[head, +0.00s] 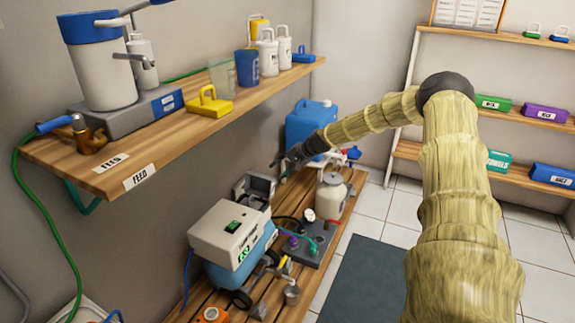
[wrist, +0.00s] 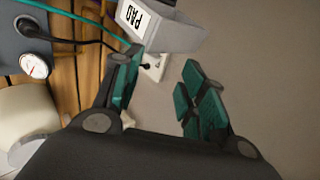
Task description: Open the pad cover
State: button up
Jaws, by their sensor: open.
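A grey box (head: 256,188) stands near the wall behind the white-topped machine, in the head view. In the wrist view, a grey part with a white label reading "PAD" (wrist: 133,17) shows at the top, cut off by the frame edge. I cannot tell for sure how far its cover stands open. My gripper (head: 278,161) is just above and to the right of the grey box, close to the wall. In the wrist view my gripper (wrist: 160,72) is open, with nothing between its teal fingers; the PAD part lies beyond the left fingertip, seemingly apart from it.
A gauge (wrist: 34,65) and cables lie at left. The white-topped machine (head: 228,228), a cream canister (head: 331,197) and a blue jerrycan (head: 309,121) crowd the lower bench. A wooden shelf (head: 60,158) overhangs at left.

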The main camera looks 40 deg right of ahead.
jog(key=shift+v, duration=1.9)
